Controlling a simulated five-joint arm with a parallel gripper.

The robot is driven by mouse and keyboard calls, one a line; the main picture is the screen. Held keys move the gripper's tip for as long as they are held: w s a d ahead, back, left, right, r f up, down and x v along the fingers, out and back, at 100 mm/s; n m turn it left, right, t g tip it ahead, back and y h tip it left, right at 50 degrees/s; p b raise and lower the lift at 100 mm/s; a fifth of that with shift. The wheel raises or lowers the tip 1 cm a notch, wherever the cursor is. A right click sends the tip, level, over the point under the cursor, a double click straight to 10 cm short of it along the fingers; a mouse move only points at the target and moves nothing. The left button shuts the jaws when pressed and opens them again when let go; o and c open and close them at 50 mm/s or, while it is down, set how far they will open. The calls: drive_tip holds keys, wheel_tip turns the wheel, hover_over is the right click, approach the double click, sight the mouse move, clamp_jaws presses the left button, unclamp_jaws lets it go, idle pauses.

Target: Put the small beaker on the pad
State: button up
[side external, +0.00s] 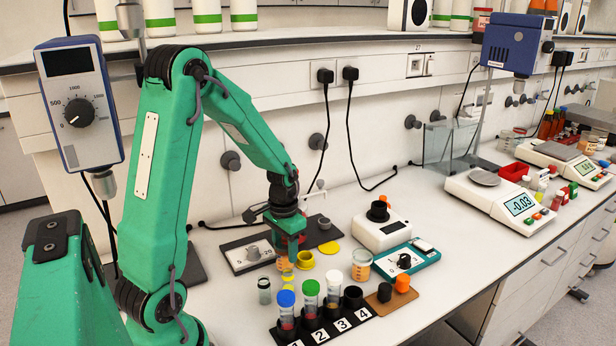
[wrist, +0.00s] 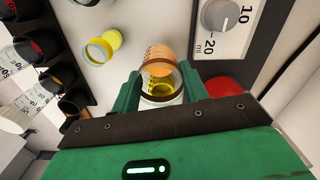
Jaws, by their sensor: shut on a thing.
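My gripper (side external: 288,250) is shut on the small beaker, a clear vessel with orange contents (wrist: 160,62). In the wrist view the beaker sits between both fingers (wrist: 160,95). In the side view its orange lower part shows just under the fingers (side external: 287,266); I cannot tell whether it touches the bench. A flat yellow disc (side external: 331,248) lies right of my gripper. A red flat patch (wrist: 226,88) shows beside the right finger in the wrist view, partly hidden. I cannot tell which of these is the pad.
A rack of several colour-capped tubes (side external: 318,333) stands in front. A dial plate (side external: 248,254) lies to the left. A white device (side external: 382,232) stands behind right.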

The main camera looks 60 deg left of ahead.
sight(286, 244)
wheel_tip(286, 244, up, 8)
drive_tip(key=shift+f, duration=0.1)
idle(0.4)
drive_tip(key=shift+w+d, duration=0.1)
drive_tip(key=shift+d, duration=0.05)
idle(0.3)
drive_tip(key=w+d+r+m, duration=0.1)
drive_tip(key=w+d+r, duration=0.2)
drive_tip(key=d, duration=0.5)
drive_tip(key=w+d+r+m, duration=0.1)
drive_tip(key=w+d+r, duration=0.2)
drive_tip(key=w+d, duration=0.3)
drive_tip(key=shift+d+r, duration=0.15)
drive_tip(key=shift+d, duration=0.8)
drive_tip(key=shift+a, duration=0.1)
